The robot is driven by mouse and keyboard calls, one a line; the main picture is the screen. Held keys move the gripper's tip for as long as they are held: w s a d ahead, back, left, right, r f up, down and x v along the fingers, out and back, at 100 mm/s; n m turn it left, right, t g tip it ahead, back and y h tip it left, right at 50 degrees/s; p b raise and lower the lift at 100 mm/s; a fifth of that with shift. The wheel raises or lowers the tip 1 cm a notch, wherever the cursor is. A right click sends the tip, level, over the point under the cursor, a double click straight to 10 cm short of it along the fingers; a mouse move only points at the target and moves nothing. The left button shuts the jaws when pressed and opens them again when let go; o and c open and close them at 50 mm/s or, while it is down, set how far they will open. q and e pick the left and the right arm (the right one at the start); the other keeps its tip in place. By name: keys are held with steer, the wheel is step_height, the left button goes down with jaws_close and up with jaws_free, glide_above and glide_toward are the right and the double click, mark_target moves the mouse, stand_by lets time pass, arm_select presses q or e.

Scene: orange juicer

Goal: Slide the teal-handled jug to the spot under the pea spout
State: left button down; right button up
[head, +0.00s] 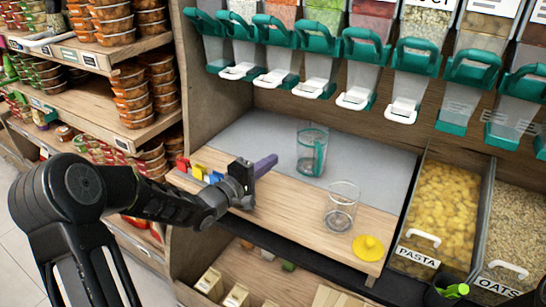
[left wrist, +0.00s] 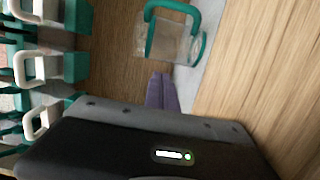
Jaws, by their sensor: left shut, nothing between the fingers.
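The clear jug with a teal handle (head: 312,150) stands upright on the grey panel at the back of the wooden counter, below the dispensers. It also shows in the left wrist view (left wrist: 176,45), just beyond my fingertips. My left gripper (head: 266,165) has purple fingers that are shut and empty. It is left of the jug in the head view, with a gap between them. The dispenser with green contents (head: 325,18) hangs above, with its white-tipped spout (head: 315,87) over the back of the counter. My right gripper is not in view.
A clear glass jar (head: 341,212) and a yellow lid-like piece (head: 368,248) stand at the front right of the counter. Small coloured pieces (head: 198,172) lie at the left. Bins of pasta (head: 440,205) and oats (head: 515,210) are at the right. The counter's middle is clear.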

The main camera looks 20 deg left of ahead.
arm_select(q)
steer(key=v, duration=0.6)
steer(key=shift+s+a+p, duration=0.15)
steer(key=shift+s+p, duration=0.1)
steer(key=shift+p, duration=0.1)
steer(key=shift+f, duration=0.1)
